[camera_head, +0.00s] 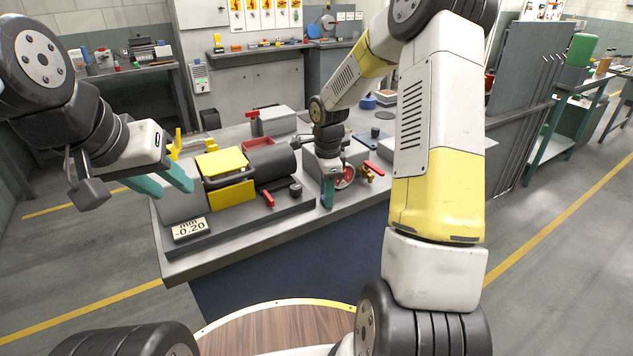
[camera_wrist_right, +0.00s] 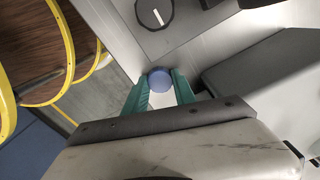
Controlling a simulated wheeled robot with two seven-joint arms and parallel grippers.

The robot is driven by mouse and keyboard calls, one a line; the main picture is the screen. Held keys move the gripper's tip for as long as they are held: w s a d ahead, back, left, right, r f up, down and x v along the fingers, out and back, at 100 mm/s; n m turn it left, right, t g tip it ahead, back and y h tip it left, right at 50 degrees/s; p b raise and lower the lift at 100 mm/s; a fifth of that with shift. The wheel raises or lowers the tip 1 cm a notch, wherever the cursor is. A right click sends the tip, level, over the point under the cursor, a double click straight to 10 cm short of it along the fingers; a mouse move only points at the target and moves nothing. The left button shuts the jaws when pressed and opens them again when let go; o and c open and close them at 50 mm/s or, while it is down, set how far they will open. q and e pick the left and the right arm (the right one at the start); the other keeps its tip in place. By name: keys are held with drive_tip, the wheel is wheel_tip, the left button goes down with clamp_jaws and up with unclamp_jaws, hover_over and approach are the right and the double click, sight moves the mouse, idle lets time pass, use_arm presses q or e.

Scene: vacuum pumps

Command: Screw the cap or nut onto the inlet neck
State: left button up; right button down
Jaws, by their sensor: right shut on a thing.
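In the right wrist view, the teal fingers of my right gripper (camera_wrist_right: 160,92) are shut on a small round blue cap (camera_wrist_right: 159,79), whose round face shows between the tips. In the head view my right gripper (camera_head: 328,190) points down beside the right end of the pump (camera_head: 278,163); the cap cannot be made out there. A short dark round fitting (camera_head: 295,188) stands at the pump's front right; I cannot tell whether it is the inlet neck. My left gripper (camera_head: 172,190) is open and empty, above the bench's left end, near the pump's yellow part (camera_head: 228,163).
A display reading -0.20 (camera_head: 190,229) stands at the bench's front left. A red lever (camera_head: 269,200) sits by the pump. A grey box (camera_head: 277,120) stands behind.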

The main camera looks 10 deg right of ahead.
drive_tip(key=shift+r, duration=2.95)
drive_tip(key=shift+s, duration=0.1)
